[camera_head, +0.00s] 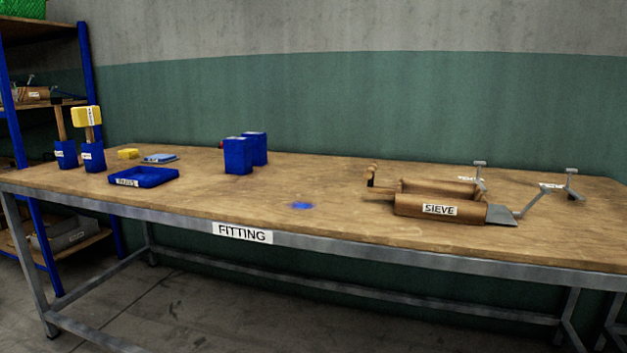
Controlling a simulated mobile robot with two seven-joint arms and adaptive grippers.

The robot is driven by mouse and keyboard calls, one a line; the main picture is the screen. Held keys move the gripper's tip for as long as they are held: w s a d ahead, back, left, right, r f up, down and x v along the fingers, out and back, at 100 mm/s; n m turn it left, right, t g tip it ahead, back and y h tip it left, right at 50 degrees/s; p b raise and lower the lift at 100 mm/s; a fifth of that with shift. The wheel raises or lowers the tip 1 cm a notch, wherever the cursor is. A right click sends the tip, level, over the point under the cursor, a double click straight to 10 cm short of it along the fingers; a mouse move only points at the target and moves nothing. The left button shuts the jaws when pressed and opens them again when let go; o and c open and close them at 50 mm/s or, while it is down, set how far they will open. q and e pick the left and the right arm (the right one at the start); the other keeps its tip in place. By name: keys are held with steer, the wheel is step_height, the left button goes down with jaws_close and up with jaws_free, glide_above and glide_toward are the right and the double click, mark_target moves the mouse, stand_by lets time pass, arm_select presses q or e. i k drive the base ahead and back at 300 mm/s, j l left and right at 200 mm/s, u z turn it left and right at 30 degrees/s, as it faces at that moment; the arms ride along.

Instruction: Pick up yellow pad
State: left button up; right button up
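A small flat yellow piece (128,153), which looks like the yellow pad, lies on the left part of the wooden workbench (330,215), near the back. A larger yellow block with a white label (86,116) sits on top of a wooden handle standing in a blue holder (93,158). It looks like a mallet head. Neither of my grippers shows in the head view.
A blue tray (144,177) and a flat blue-grey piece (159,158) lie near the yellow piece. Blue blocks (238,156) stand at mid-bench. Blue-framed shelves (88,85) stand at the left.

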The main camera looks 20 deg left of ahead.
mark_target(127, 154)
steer(key=u, duration=1.55)
